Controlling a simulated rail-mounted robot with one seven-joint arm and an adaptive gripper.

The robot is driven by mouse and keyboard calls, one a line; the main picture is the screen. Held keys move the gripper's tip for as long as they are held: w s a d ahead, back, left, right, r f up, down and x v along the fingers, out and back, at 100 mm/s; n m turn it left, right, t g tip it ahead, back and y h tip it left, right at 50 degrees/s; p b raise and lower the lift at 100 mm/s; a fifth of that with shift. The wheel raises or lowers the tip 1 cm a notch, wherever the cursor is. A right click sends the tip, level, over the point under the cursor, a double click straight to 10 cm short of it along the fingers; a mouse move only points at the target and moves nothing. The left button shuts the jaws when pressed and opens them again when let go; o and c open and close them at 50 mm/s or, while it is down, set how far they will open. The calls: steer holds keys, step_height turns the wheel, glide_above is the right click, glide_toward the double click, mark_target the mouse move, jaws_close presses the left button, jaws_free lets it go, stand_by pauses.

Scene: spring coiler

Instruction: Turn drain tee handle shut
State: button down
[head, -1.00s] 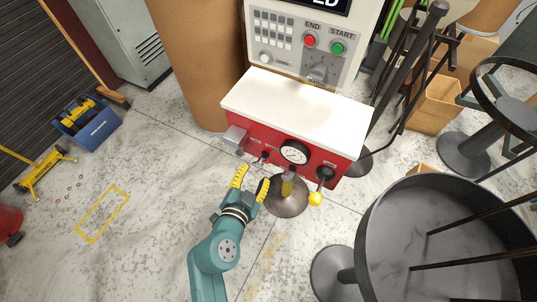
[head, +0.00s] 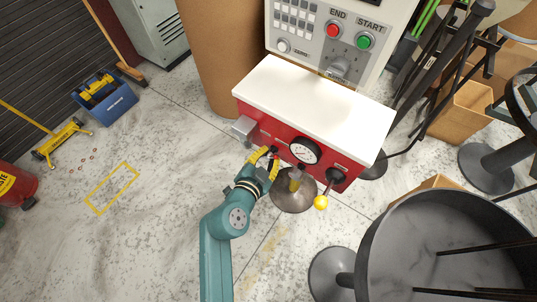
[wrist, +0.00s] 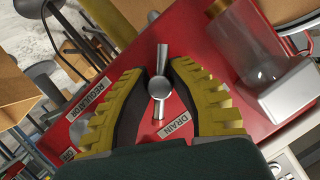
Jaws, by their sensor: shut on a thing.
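The drain tee handle (wrist: 159,88) is a silver bar with a round hub, on the red panel just above the DRAIN label (wrist: 176,126). In the wrist view its bar runs nearly up and down the picture. My gripper (wrist: 160,72) has its yellow-padded fingers on either side of the handle, shut on it. In the head view my gripper (head: 268,158) is at the front face of the red unit (head: 347,176), left of the gauge. There the fingers largely hide the handle.
A round gauge (head: 304,151) and a yellow-knobbed lever (head: 321,202) are right of my gripper. A silver box (head: 243,129) juts out on the left. A large dark round tub (head: 440,240) stands at lower right.

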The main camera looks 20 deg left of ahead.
steer(key=shift+f+n, duration=0.1)
steer(key=shift+n, duration=0.2)
steer(key=n+h, duration=0.2)
steer(key=shift+n+g, duration=0.3)
steer(key=n+h, duration=0.2)
steer(key=n, duration=0.1)
steer(key=shift+f, duration=0.15)
steer(key=n+h+b, duration=0.1)
steer(key=n+h, duration=0.1)
steer(key=n, duration=0.1)
steer(key=shift+d, duration=0.1)
steer(key=shift+n+h+b, duration=0.45)
steer(key=shift+n+h, duration=0.55)
steer(key=shift+n, duration=0.6)
steer(key=shift+d, duration=0.1)
steer(key=c, duration=1)
jaws_free()
steer(key=shift+o, duration=0.3)
steer(key=shift+r, duration=0.2)
